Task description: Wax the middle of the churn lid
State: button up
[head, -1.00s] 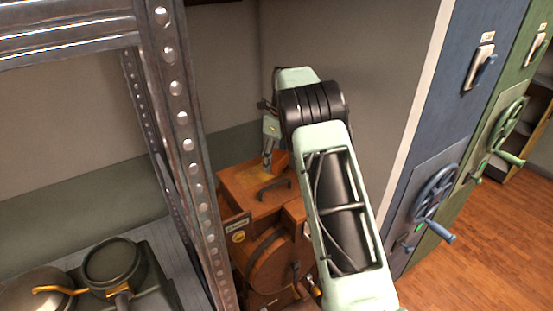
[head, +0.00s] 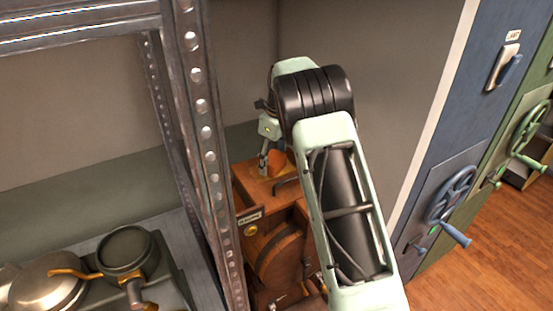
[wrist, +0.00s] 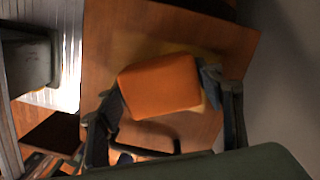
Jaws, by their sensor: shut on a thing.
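The churn is a brown wooden box with a flat lid (wrist: 228,50) and a dark bar handle (wrist: 165,138) on top; the head view shows the lid (head: 246,180) beneath my arm. A yellowish patch, apparently wax, shows on the lid around the middle. My gripper (wrist: 160,92) is shut on an orange block (wrist: 160,84), one finger on each side. In the head view the block (head: 277,160) is over the lid beside the handle. I cannot tell whether it touches the lid. My arm hides the lid's right part.
A metal shelf post (head: 208,150) stands close on the left. A shelf with a dark round pan-like device (head: 125,250) and a metal dome (head: 45,282) is at lower left. A wall stands behind; blue cabinet doors with a handwheel (head: 450,195) are at right.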

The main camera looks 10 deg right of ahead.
aim_at(282, 152)
jog(key=shift+s+a+p, duration=0.15)
jog(key=shift+s+a, duration=0.3)
jog(key=shift+a, duration=0.7)
jog(key=shift+s+a+p, duration=0.1)
jog(key=shift+s+a, duration=0.4)
jog(key=shift+a, duration=0.65)
jog(key=shift+s+a+p, duration=0.15)
jog(key=shift+s+a, duration=0.3)
jog(key=shift+a, duration=0.7)
jog(key=shift+w, duration=0.3)
jog(key=shift+w+d, duration=0.1)
jog(key=shift+w+d+f, duration=0.1)
jog(key=shift+w+d, duration=0.15)
jog(key=shift+d, duration=0.4)
jog(key=shift+w+d+r, duration=0.1)
jog(key=shift+w+d, duration=0.1)
jog(key=shift+d, duration=0.5)
jog(key=shift+w+d+f, duration=0.1)
jog(key=shift+w+d, duration=0.15)
jog(key=shift+d, duration=0.4)
jog(key=shift+w+d, duration=0.45)
jog(key=shift+d, duration=0.55)
jog(key=shift+w+d, duration=0.45)
jog(key=shift+d, duration=0.5)
jog(key=shift+w+d, duration=0.45)
jog(key=shift+d, duration=0.55)
jog(key=shift+w+d, duration=0.3)
jog(key=shift+d, duration=0.5)
jog(key=shift+w+d, duration=0.3)
jog(key=shift+d, duration=0.5)
